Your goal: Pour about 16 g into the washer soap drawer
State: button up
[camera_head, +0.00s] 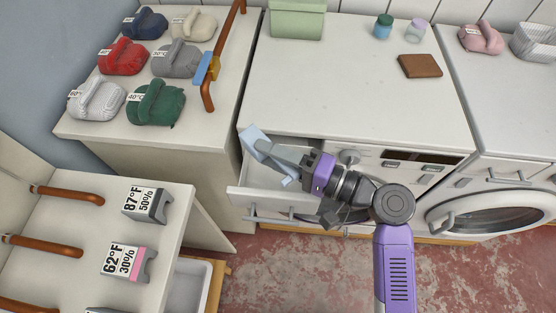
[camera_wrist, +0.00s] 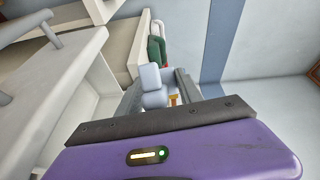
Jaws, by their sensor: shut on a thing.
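My gripper (camera_head: 297,167) is shut on a light blue scoop-like thing (camera_head: 256,142). It holds this tilted over the open white soap drawer (camera_head: 243,198), which sticks out from the front of the middle washer (camera_head: 349,156). In the wrist view the pale scoop-like thing (camera_wrist: 151,76) sits between the fingers of my gripper (camera_wrist: 158,92). A pale open drawer (camera_wrist: 62,84) shows at the left there. I cannot see what is inside the scoop, and my gripper and the held thing hide part of the drawer's inside.
Several folded cloth bundles (camera_head: 121,57) lie on the left cabinet beside a copper-coloured rail (camera_head: 209,95). A green box (camera_head: 297,18), two small jars (camera_head: 383,27) and a brown block (camera_head: 420,66) stand on the washer top. Grey label stands (camera_head: 148,206) sit at the lower left.

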jog(key=shift+w+d+r+m+t+y, duration=0.2)
jog(key=shift+m+t+y, duration=0.1)
jog(key=shift+m, duration=0.75)
jog(key=shift+w+d+r+m+t+y, duration=0.1)
jog(key=shift+w+d+m+t+y, duration=0.15)
jog(key=shift+m, duration=0.8)
dwell(3.2)
jog(key=shift+r+m+y+p, duration=0.25)
jog(key=shift+r+m+p, duration=0.4)
jog(key=shift+r+m, duration=0.2)
dwell(1.2)
jog(key=shift+w+m+t, duration=0.1)
jog(key=shift+m+t, duration=0.25)
